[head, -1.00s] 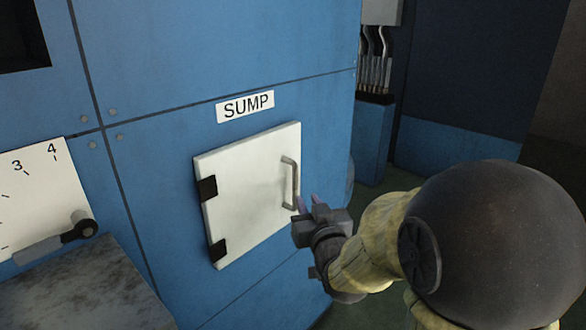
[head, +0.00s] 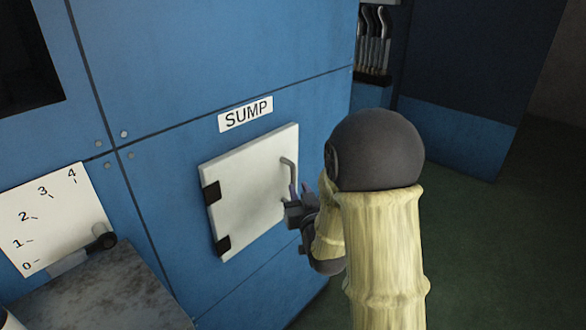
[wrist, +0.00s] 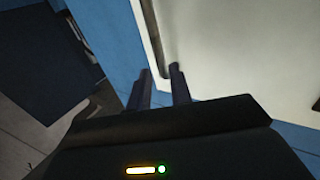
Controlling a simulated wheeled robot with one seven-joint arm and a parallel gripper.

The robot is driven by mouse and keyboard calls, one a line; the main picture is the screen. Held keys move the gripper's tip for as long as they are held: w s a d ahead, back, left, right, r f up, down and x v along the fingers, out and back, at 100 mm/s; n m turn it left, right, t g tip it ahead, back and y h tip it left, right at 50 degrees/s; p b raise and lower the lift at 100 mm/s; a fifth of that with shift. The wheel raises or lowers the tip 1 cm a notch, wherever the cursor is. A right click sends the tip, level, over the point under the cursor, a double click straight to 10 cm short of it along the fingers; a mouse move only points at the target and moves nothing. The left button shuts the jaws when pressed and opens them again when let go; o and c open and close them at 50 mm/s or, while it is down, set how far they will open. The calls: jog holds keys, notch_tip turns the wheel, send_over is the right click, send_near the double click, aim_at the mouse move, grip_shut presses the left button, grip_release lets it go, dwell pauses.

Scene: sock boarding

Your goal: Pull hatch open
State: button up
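The white hatch (head: 245,195) under the SUMP label sits closed against the blue wall, with black hinges on its left edge. Its metal bar handle (head: 290,172) stands upright near the right edge. My gripper (head: 299,190) is at the handle's lower part, and my arm hides some of that area. In the wrist view, the two dark fingers (wrist: 161,80) are apart, with the handle (wrist: 154,38) running down toward the gap between them. I cannot tell whether either finger touches the bar. The hatch face (wrist: 240,50) fills the upper right there.
The SUMP label (head: 245,114) is above the hatch. A numbered dial plate (head: 50,215) with a dark-knobbed lever (head: 85,252) is at the left, above a grey worn surface (head: 95,300). Open green floor (head: 470,240) lies to the right.

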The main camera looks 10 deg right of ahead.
aim_at(293, 178)
jog(key=w+p, duration=0.2)
jog(key=w, duration=0.5)
jog(key=shift+a+f, duration=0.1)
jog(key=shift+a, duration=0.05)
grip_shut()
